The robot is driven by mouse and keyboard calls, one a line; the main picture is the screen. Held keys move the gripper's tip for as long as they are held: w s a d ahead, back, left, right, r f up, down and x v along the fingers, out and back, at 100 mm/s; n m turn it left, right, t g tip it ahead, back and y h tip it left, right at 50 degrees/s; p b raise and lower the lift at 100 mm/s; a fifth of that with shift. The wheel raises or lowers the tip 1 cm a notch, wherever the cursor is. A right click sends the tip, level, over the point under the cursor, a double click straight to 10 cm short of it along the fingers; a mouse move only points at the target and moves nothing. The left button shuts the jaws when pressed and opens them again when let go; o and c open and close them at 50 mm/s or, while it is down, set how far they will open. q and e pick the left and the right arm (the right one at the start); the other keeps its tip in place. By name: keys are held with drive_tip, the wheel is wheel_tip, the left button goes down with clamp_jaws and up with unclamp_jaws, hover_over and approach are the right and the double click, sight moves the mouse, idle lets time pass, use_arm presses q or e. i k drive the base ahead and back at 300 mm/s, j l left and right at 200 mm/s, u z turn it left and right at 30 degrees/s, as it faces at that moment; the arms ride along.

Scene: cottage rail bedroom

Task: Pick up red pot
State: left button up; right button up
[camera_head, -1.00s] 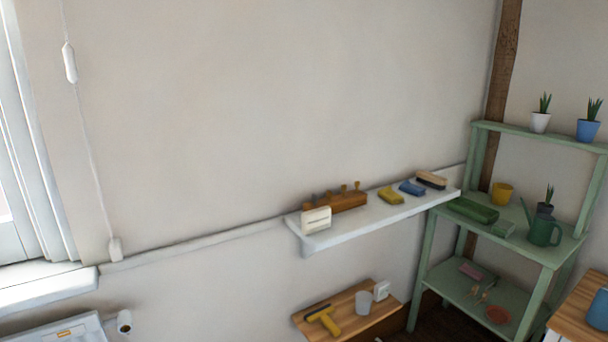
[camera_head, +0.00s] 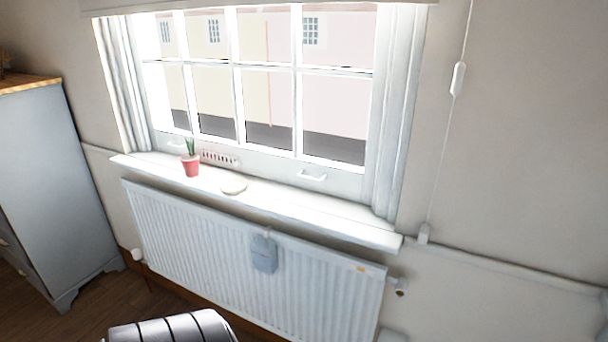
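A small red pot (camera_head: 190,167) with a green plant in it stands upright on the white window sill (camera_head: 318,209), toward the sill's left end. A pale round dish (camera_head: 233,186) lies on the sill to the right of the pot. Neither of my grippers shows in the head view, so their state is hidden.
A white radiator (camera_head: 207,237) is mounted under the sill, with a grey-blue item (camera_head: 264,254) hanging on its front. A grey cabinet (camera_head: 52,170) stands at the left. A dark striped rounded object (camera_head: 172,329) shows at the bottom edge. A blind cord (camera_head: 443,150) hangs right of the window.

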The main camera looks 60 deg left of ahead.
sight(189, 162)
drive_tip(key=u, duration=2.4)
